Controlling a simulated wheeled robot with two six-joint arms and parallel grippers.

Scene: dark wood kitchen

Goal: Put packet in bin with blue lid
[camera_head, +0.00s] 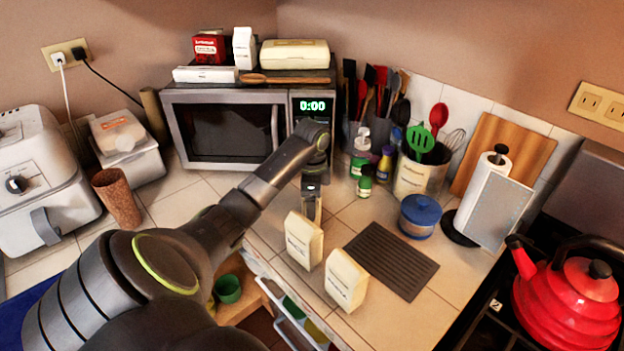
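Two cream packets stand on the tiled counter near its front edge: a left packet (303,242) and a right packet (346,282). My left gripper (312,208) points down at the top of the left packet, its fingers right behind or against the upper edge. I cannot tell whether the fingers grip it. A flat blue surface (28,312) shows at the lower left, partly hidden by my arm; I cannot tell whether it is a bin lid. A small round container with a blue lid (420,212) stands on the counter at the right. My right gripper is not in view.
A dark ribbed mat (390,258) lies beside the packets. A utensil crock (420,176), a paper towel holder (486,196) and a red kettle (568,300) stand to the right. A microwave (225,128) is behind. An open compartment with green cups (228,289) is below the counter.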

